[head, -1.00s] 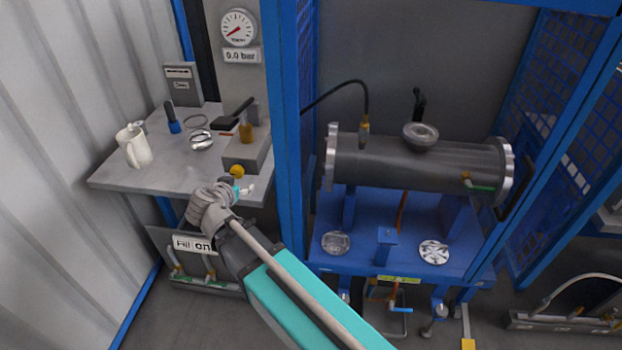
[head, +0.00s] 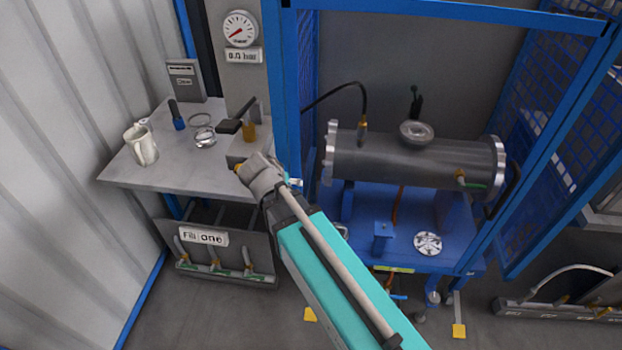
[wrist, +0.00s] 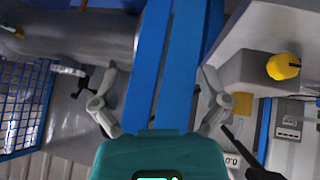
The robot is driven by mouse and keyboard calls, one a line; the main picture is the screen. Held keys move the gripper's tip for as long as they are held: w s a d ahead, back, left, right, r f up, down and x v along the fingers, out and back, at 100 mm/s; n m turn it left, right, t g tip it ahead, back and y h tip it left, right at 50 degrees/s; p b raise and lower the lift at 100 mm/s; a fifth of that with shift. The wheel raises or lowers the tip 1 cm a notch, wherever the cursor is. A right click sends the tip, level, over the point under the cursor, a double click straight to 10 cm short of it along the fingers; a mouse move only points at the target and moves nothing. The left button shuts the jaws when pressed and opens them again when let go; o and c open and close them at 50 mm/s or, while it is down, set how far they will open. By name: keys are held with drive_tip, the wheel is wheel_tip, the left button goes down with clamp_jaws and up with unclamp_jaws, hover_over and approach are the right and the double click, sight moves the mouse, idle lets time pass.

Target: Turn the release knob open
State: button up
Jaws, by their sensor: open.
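A yellow knob (wrist: 284,66) sits on a grey box (wrist: 240,72) at the right of the wrist view. In the head view only a bit of yellow (head: 239,167) shows beside my gripper (head: 257,170), which covers most of the box's front. My gripper also shows in the wrist view (wrist: 158,74), with its fingers wide apart and nothing held. A blue frame post lies between and beyond the fingers in that view. The knob is outside the fingers, to the right. No label on the knob is readable.
The blue cage post (head: 288,100) stands close to my gripper's right. The grey bench (head: 175,170) carries a white jug (head: 141,146) and several small tools. A dark flanged cylinder (head: 400,162) lies in the cage. A gauge (head: 239,29) hangs above the box.

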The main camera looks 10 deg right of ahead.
drive_tip(key=s+d+r+n+g+y+p, duration=0.1)
drive_tip(key=s+d+r+g+p, duration=0.1)
drive_tip(key=s+d+g+p, duration=0.1)
drive_tip(key=s+d+p, duration=0.1)
drive_tip(key=d+p, duration=0.1)
drive_tip(key=d, duration=0.1)
drive_tip(key=shift+s+r+n+y, duration=0.25)
drive_tip(key=shift+r+n+y, duration=0.05)
drive_tip(key=shift+r, duration=0.1)
idle(0.5)
drive_tip(key=s+d+f+n+g+y, duration=0.1)
drive_tip(key=s+d+n+g+y, duration=0.1)
drive_tip(key=s, duration=0.3)
drive_tip(key=shift+d+g+y, duration=0.4)
drive_tip(key=shift+d+y, duration=0.2)
drive_tip(key=shift+d, duration=0.3)
